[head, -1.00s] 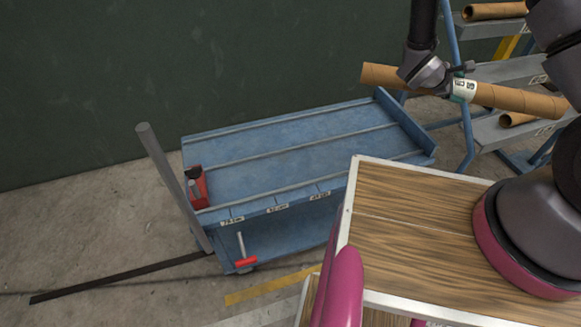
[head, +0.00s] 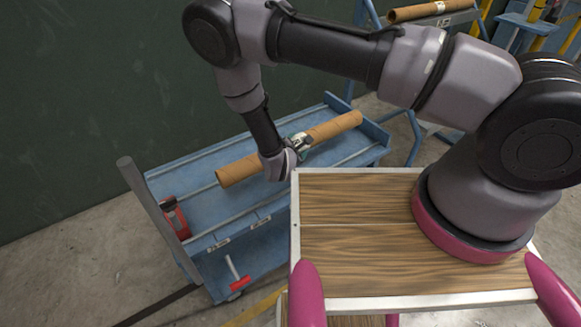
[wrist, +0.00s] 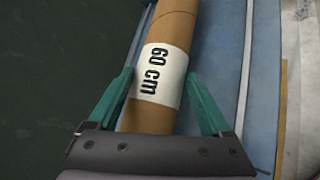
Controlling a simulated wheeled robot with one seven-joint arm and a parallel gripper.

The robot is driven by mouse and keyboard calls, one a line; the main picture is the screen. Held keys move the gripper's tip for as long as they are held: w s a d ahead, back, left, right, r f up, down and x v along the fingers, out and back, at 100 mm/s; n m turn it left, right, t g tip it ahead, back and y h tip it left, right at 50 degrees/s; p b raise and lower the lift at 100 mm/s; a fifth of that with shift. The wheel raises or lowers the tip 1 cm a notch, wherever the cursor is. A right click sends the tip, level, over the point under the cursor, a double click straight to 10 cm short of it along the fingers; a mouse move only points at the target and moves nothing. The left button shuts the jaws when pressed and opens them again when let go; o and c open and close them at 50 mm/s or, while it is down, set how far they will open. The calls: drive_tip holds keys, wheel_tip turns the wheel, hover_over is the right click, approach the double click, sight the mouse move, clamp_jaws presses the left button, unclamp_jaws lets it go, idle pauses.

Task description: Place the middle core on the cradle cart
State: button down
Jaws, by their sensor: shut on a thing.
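My gripper (head: 297,143) is shut on a brown cardboard core (head: 240,170) near its middle. In the wrist view, its green fingers (wrist: 160,76) flank the core (wrist: 176,28), which bears a white "60 cm" label. The blue cradle cart (head: 200,204) has a deck divided lengthwise by thin rails. The core lies over this deck, roughly in line with the rails. Whether it touches the deck or hangs just above it, I cannot tell. My arm hides part of the deck.
A red clamp-like part (head: 174,217) sits at the cart's left end beside a grey upright post (head: 150,205). A rack at the back right holds another core (head: 430,10). A dark wall stands behind.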

wheel_tip(320, 180, down, 8)
drive_tip(key=shift+w+d+r, duration=0.1)
drive_tip(key=shift+r, duration=0.1)
idle(0.3)
unclamp_jaws()
